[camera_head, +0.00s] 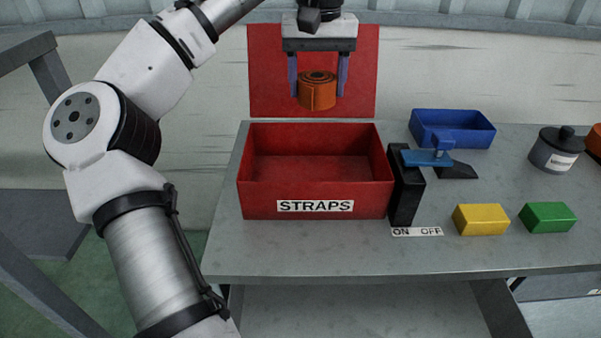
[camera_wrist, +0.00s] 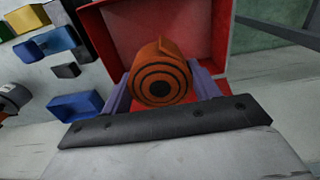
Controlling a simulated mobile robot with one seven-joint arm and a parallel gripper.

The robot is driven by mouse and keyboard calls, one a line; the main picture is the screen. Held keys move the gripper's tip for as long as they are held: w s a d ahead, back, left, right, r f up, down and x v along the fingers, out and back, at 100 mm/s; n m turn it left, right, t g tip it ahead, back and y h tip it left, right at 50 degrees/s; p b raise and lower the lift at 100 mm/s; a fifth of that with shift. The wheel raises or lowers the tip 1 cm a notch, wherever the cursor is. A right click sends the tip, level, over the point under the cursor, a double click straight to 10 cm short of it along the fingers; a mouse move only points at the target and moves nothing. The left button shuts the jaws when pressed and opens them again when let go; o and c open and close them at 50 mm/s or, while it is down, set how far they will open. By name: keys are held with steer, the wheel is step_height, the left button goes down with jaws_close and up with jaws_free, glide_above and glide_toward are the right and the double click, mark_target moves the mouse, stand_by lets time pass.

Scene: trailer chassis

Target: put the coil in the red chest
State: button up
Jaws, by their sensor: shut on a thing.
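The coil (camera_head: 318,92) is an orange rolled strap with a dark centre. My gripper (camera_head: 318,80) is shut on it, one finger on each side, and holds it in the air. In the wrist view the coil (camera_wrist: 160,78) sits between the two purple-grey fingers (camera_wrist: 162,88), its spiral end facing the camera. The red chest (camera_head: 315,198) stands on the grey table with its lid (camera_head: 262,70) raised upright at the back and a STRAPS label on its front. It appears empty. The coil shows in front of the lid, higher than the chest's rim.
Right of the chest stands a black block with a blue lever (camera_head: 428,157), above an ON OFF label. A blue open bin (camera_head: 452,128), a yellow block (camera_head: 481,219), a green block (camera_head: 547,217) and a dark lidded pot (camera_head: 556,150) are further right.

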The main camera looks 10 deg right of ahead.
steer(key=shift+w+r, duration=0.15)
steer(key=shift+w+f, duration=0.1)
steer(key=shift+f, duration=0.1)
step_height(320, 180, down, 20)
steer(key=shift+r+b, duration=0.25)
steer(key=shift+b, duration=0.1)
steer(key=shift+f, duration=0.15)
steer(key=o, duration=1.1)
step_height(320, 180, up, 12)
steer(key=shift+r, duration=0.2)
